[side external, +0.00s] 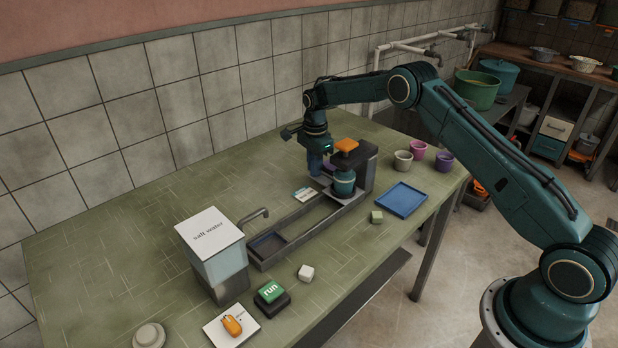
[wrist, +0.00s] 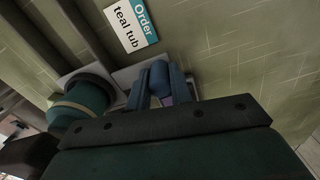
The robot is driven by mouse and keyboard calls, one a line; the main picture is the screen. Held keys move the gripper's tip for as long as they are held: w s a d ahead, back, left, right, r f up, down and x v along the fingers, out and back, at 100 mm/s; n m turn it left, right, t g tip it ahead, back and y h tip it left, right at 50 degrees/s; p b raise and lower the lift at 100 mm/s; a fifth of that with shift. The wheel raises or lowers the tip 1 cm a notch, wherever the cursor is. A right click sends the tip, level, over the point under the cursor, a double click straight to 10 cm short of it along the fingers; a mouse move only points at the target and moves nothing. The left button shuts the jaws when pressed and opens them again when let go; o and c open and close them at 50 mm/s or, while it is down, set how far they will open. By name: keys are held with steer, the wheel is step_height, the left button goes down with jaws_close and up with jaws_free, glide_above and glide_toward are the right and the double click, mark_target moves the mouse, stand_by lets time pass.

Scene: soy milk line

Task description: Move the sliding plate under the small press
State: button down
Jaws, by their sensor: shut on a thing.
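The small press (side external: 363,165) is a dark frame with an orange top block (side external: 346,146), at the far end of the dark rail track. A teal tub (side external: 344,184) stands beneath the press head; it also shows in the wrist view (wrist: 82,108). A pale sliding plate (wrist: 126,77) shows partly beside the tub in the wrist view. My gripper (side external: 315,170) is low at the track's far end, just left of the press. In the wrist view its fingers are closed on a blue upright handle (wrist: 160,76) by the plate. The plate's far part is hidden.
A card reading "Order teal tub" (side external: 304,195) lies beside the track (side external: 290,222). A salt water tank (side external: 213,248) with a tap stands at the near end. A blue tray (side external: 401,200), several cups and a green run button (side external: 271,292) are around.

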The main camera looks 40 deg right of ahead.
steer(key=c, duration=1.4)
jaws_free()
steer(key=shift+d, duration=0.35)
steer(key=shift+c, duration=0.2)
steer(key=shift+o, duration=0.9)
steer(key=shift+a, duration=0.1)
steer(key=shift+r, duration=0.1)
step_height(320, 180, up, 14)
